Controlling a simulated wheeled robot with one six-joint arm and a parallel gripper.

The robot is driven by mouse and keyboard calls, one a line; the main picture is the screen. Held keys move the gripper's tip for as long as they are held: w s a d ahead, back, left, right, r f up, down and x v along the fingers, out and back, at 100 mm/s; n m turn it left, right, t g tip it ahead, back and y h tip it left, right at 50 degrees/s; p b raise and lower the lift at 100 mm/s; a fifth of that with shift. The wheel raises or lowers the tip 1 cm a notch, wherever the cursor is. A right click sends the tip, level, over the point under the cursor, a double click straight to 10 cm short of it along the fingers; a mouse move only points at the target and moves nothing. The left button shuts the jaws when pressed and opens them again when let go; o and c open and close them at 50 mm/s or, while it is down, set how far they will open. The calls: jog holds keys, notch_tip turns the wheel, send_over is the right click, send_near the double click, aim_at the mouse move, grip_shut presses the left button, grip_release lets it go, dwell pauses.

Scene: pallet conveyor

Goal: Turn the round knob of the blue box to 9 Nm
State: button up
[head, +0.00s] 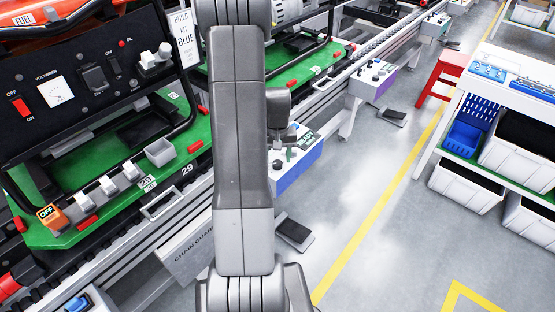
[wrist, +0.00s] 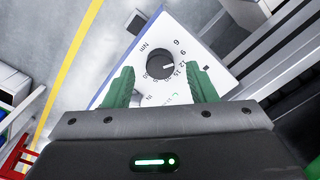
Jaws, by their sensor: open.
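The blue box (head: 296,168) stands beside the conveyor in the head view, partly hidden by my arm. Its white top panel (wrist: 146,45) with a blue edge shows in the wrist view. The round dark knob (wrist: 159,64) sits on that panel inside a printed Nm scale. Its light pointer mark is toward the right, near the 12, but too small to read exactly. My gripper (wrist: 160,70) is open, with one green finger on each side of the knob in the picture. Gaps show between fingers and knob; the height above it is unclear.
The conveyor (head: 318,95) runs along the left with green pallets (head: 100,205) and a black generator panel (head: 85,85). A purple-fronted box (head: 370,80) stands farther along. A red stool (head: 440,80) and white shelving with bins (head: 520,140) are right.

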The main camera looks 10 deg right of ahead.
aim_at(278, 163)
notch_tip(278, 163, up, 12)
jog(key=shift+p, duration=0.3)
jog(key=shift+f, duration=0.15)
notch_tip(278, 163, down, 14)
jog(key=shift+r+b, duration=0.1)
jog(key=shift+b, duration=0.3)
jog(key=shift+r, duration=0.2)
dwell(0.3)
